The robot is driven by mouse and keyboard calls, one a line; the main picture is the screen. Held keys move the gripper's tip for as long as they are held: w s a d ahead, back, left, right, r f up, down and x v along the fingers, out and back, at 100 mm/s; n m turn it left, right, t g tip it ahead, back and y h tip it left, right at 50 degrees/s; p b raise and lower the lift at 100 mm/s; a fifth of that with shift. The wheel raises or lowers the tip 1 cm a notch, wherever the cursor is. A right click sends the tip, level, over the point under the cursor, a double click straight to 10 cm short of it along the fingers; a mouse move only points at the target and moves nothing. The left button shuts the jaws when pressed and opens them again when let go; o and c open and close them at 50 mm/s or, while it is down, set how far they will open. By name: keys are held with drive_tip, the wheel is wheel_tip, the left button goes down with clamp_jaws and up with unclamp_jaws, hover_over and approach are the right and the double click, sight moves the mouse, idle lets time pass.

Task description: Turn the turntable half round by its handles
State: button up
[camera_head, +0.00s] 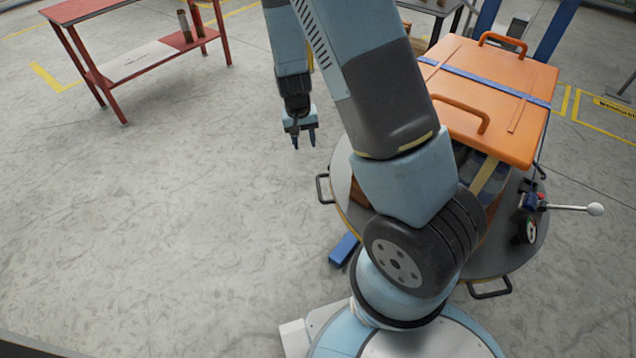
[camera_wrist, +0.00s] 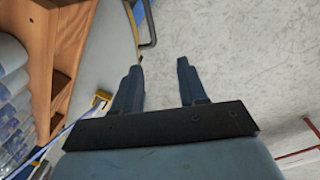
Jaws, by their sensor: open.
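The round grey turntable (camera_head: 345,200) stands to the right of centre in the head view, partly hidden behind my arm. One black handle (camera_head: 323,189) sticks out from its left rim and another handle (camera_head: 489,289) from its near rim. In the wrist view the turntable's edge (camera_wrist: 112,45) and a dark handle (camera_wrist: 148,22) show at the top, beyond my fingers. My gripper (camera_head: 304,140) is open and empty, pointing down above the floor, left of the turntable and apart from the handle. Its two fingers (camera_wrist: 159,88) also show in the wrist view.
An orange-lidded case (camera_head: 490,90) with a blue strap stands on the turntable. A lever with a white knob (camera_head: 595,209) juts out at the right. A red-framed table (camera_head: 130,62) stands at the back left. The floor on the left is clear.

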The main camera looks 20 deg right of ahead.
drive_tip(key=h, duration=0.1)
approach(318, 186)
drive_tip(key=f, duration=0.2)
drive_tip(key=d+f, duration=0.1)
drive_tip(key=f, duration=0.5)
drive_tip(key=shift+w+d+f, duration=0.1)
drive_tip(key=shift+w+d, duration=0.05)
drive_tip(key=shift+d, duration=0.2)
clamp_jaws()
idle(0.3)
